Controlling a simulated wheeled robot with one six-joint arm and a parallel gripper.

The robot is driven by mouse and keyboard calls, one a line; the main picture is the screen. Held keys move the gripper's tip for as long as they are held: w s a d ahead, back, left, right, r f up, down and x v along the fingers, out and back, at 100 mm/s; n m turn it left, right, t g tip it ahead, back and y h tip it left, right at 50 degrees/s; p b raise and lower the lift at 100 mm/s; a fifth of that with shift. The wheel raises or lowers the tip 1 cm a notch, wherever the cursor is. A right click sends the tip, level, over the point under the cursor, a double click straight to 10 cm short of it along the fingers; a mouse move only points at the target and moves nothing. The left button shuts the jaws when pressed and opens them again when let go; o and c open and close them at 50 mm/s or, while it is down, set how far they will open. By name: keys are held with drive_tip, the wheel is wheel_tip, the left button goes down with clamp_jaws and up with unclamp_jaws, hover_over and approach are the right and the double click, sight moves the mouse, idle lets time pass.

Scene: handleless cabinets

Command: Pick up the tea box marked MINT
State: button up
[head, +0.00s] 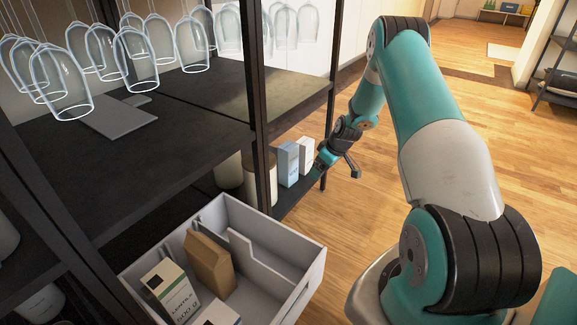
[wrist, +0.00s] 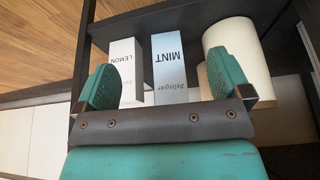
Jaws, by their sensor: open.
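The MINT tea box (wrist: 168,65) is a pale blue-grey upright carton standing on a dark shelf; its lettering appears upside down in the wrist view. In the head view the pale blue box (head: 288,164) stands at the shelf's outer end. The white LEMON box (wrist: 126,66) stands beside it, also seen in the head view (head: 306,152). My gripper (wrist: 163,82) is open and empty, with the MINT box between its teal fingers in the picture. The left finger overlaps the LEMON box, the right one the white cylinder. In the head view my gripper (head: 326,160) is close to the boxes.
A white cylinder (wrist: 238,52) stands right beside the MINT box. An open light-grey drawer (head: 255,286) holding several packages juts out at the front. Hanging glasses (head: 135,58) and a dark upper shelf (head: 150,130) are above. The wooden floor (head: 350,210) right of the shelf is clear.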

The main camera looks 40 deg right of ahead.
sight(294, 156)
drive_tip(key=w+a+b, duration=0.1)
drive_tip(key=w+b, duration=0.1)
drive_tip(key=w, duration=0.2)
drive_tip(key=w+a+b, duration=0.1)
drive_tip(key=w+b, duration=0.1)
drive_tip(key=w, duration=0.2)
drive_tip(key=w+b, duration=0.2)
drive_tip(key=w, duration=0.1)
drive_tip(key=shift+w+a+f, duration=0.4)
drive_tip(key=shift+f+b, duration=0.3)
drive_tip(key=shift+b, duration=0.25)
drive_tip(key=shift+r, duration=0.1)
drive_tip(key=shift+c, duration=0.3)
drive_tip(key=c, duration=1.2)
